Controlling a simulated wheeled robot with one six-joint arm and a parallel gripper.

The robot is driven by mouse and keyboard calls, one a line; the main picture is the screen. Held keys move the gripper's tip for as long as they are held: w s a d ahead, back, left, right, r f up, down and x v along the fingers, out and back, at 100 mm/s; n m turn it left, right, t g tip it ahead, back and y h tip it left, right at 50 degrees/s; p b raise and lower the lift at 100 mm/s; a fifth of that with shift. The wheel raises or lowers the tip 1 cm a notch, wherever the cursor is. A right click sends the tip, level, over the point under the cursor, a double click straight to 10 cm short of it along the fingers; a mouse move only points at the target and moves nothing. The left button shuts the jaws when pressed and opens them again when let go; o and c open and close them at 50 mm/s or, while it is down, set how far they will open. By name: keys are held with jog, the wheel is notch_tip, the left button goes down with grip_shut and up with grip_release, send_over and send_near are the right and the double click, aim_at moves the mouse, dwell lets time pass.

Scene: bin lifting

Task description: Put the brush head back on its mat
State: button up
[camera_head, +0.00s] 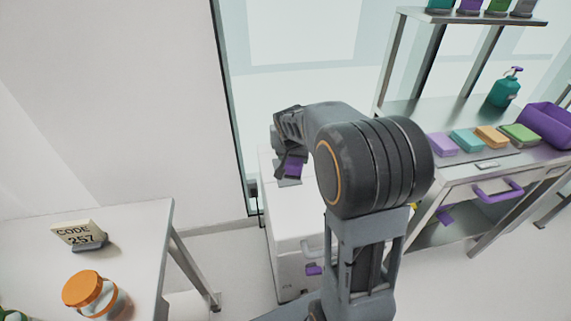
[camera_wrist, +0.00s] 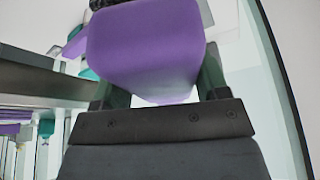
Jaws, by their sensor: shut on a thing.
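My gripper (camera_head: 289,160) is shut on a purple block (camera_head: 293,170), which I take to be the brush head. It is held above the white cabinet at the centre of the head view. In the wrist view the purple block (camera_wrist: 145,45) fills the upper middle, close to the camera, with a dark part at its top edge. My arm hides part of the block's surroundings in the head view. I cannot tell which surface is the mat.
A white cabinet (camera_head: 283,230) stands below my gripper. On the right, a metal bench carries purple (camera_head: 441,145), teal (camera_head: 467,140), orange (camera_head: 491,136) and green (camera_head: 519,133) blocks, a teal pump bottle (camera_head: 505,88) and a purple bin (camera_head: 548,124). An orange-lidded jar (camera_head: 90,291) stands on the left table.

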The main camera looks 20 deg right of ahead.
jog(key=w, duration=0.1)
jog(key=w+f, duration=0.1)
jog(key=w, duration=0.1)
jog(key=w+f, duration=0.1)
jog(key=shift+w+d+f, duration=0.1)
jog(key=shift+w+d, duration=0.25)
jog(key=w+f, duration=0.2)
jog(key=f, duration=0.1)
jog(key=w+f, duration=0.1)
jog(key=w, duration=0.1)
jog(key=shift+w+d+f, duration=0.1)
jog(key=shift+d+f, duration=0.25)
jog(key=shift+d, duration=0.05)
jog(key=shift+w+d+f, duration=0.15)
jog(key=shift+w+f, duration=0.35)
jog(key=shift+f, duration=1.7)
jog(key=shift+f, duration=0.1)
jog(key=shift+f, duration=0.15)
jog(key=o, duration=0.8)
